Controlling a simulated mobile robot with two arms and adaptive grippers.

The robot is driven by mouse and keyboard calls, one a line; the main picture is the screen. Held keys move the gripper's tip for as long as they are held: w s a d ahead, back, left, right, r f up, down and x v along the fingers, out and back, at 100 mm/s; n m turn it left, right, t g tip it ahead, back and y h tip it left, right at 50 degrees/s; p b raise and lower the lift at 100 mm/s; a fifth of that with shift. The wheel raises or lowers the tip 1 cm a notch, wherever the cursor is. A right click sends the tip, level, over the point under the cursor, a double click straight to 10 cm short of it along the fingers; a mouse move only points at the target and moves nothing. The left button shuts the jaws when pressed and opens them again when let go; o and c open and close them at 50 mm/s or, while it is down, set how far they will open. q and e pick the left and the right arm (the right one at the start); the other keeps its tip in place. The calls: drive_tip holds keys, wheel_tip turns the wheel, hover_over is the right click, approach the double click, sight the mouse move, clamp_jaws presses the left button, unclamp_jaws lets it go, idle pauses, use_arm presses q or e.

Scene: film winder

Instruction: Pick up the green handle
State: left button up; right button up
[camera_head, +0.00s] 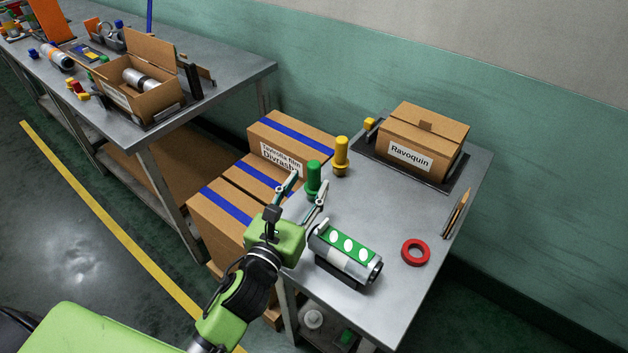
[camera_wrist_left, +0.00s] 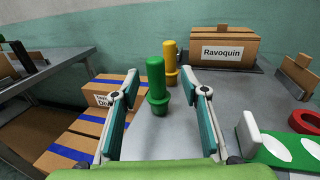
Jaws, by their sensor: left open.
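The green handle (camera_head: 313,180) stands upright on the grey metal table, near its left edge. In the left wrist view the green handle (camera_wrist_left: 156,84) shows between and beyond the two fingers. My left gripper (camera_head: 308,188) is open, with one finger on either side of the handle; I cannot tell if either finger touches it. The left gripper's fingers also show in the left wrist view (camera_wrist_left: 160,100), spread apart with nothing held. My right gripper is in neither view.
A yellow handle (camera_head: 341,156) stands just behind the green one. A green and silver cylinder (camera_head: 345,253) lies in a dark holder at the front. A red ring (camera_head: 415,252) and a Ravoquin box (camera_head: 422,140) are on the table (camera_head: 375,205). Striped boxes (camera_head: 232,200) stand left.

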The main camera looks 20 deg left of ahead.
sight(311, 171)
use_arm(q)
drive_tip(key=w, duration=0.5)
drive_tip(key=shift+w+a+r+b, duration=0.1)
drive_tip(key=shift+w+a+b, duration=0.05)
drive_tip(key=shift+b, duration=0.15)
clamp_jaws()
